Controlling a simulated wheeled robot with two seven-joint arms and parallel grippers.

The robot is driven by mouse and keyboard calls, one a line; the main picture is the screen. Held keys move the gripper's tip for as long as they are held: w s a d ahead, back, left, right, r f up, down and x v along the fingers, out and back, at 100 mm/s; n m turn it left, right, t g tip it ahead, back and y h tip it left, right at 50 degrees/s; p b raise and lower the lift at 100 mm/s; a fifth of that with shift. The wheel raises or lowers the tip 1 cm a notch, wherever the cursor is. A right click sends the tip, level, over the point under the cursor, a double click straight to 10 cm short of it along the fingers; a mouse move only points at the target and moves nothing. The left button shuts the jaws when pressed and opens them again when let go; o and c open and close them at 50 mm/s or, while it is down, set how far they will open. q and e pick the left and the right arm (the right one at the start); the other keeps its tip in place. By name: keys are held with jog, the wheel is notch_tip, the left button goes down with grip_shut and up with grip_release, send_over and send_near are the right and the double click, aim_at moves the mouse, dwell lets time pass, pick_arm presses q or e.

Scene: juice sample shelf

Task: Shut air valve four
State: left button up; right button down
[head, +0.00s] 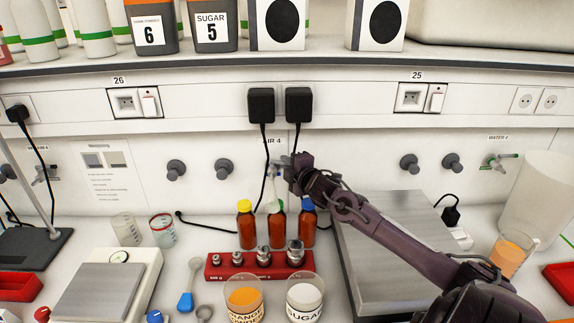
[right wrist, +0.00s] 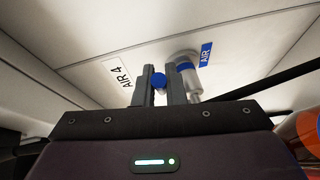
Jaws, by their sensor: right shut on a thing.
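Air valve four is on the white wall panel, under the printed label AIR 4 (head: 272,140). In the right wrist view its blue handle (right wrist: 158,82) sits between the two fingers of my right gripper (right wrist: 160,76), which is shut on it. The grey valve body (right wrist: 190,77) is just right of the handle, next to a blue AIR tag (right wrist: 206,53). In the head view my right gripper (head: 284,166) reaches the valve from the right and hides most of it. Which way the handle is turned cannot be told. My left gripper is not in view.
Two black plugs (head: 262,104) with hanging cords are just above the valve. Brown bottles (head: 277,231) and a red weight block (head: 259,265) stand below it. A grey-topped device (head: 390,225) lies under my right arm. The WATER 4 tap (head: 497,162) is far right.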

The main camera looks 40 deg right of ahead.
jog(key=n+y+b, duration=0.1)
jog(key=y, duration=0.1)
jog(key=n+y+b, duration=0.1)
jog(key=y, duration=0.1)
jog(key=w+d+n+y+b, duration=0.1)
jog(key=shift+d+n+y, duration=0.1)
jog(key=shift+n+y, duration=0.3)
jog(key=c, duration=1.5)
grip_release()
